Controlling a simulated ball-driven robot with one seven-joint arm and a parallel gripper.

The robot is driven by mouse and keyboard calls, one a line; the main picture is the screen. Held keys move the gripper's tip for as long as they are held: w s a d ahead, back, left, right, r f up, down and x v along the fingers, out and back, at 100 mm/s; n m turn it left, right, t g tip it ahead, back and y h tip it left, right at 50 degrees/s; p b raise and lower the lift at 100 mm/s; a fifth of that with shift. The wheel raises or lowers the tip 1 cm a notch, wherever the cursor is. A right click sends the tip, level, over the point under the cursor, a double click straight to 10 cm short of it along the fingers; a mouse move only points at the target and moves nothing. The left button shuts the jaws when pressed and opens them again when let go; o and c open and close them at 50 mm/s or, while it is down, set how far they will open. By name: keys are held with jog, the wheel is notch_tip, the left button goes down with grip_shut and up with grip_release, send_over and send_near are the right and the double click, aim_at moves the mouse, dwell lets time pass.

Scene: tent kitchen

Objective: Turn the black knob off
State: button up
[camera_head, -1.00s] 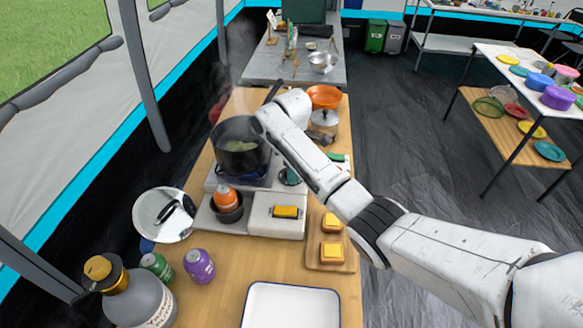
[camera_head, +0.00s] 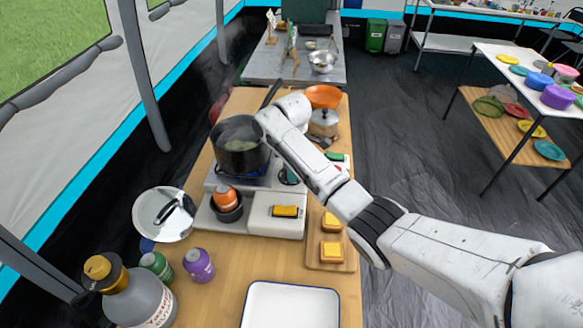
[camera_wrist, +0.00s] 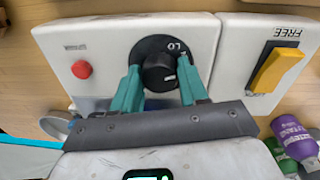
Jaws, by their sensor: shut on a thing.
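The black knob (camera_wrist: 158,72) sits on a round black dial on the white front panel of the stove (camera_wrist: 118,45). In the wrist view my gripper (camera_wrist: 160,80) has its two teal fingers on either side of the knob, shut on it. The knob's white mark points right and slightly down in that view. In the head view my gripper's teal tip (camera_head: 289,176) shows beside the stove, and my arm hides part of it. A dark pot (camera_head: 241,146) stands on the burner, with a blue glow under it.
A red button (camera_wrist: 82,69) and a yellow switch (camera_wrist: 270,70) are on the panels by the knob. An orange-topped can (camera_head: 224,195), a pan (camera_head: 163,214), bottles (camera_head: 198,265), a toast board (camera_head: 320,262) and a white tray (camera_head: 291,305) crowd the counter.

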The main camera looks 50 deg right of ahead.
jog(key=shift+m, duration=0.3)
jog(key=m+p, duration=0.2)
jog(key=m, duration=0.1)
jog(key=shift+a+r+m, duration=0.15)
jog(key=shift+m, duration=0.15)
jog(key=m+p, duration=0.2)
jog(key=m, duration=0.4)
jog(key=shift+w, duration=0.1)
jog(key=m, duration=0.5)
jog(key=shift+w+m+g, duration=0.1)
jog(key=shift+m+g, duration=0.2)
jog(key=m, duration=0.6)
jog(key=o, duration=1.1)
jog(key=shift+c, duration=0.2)
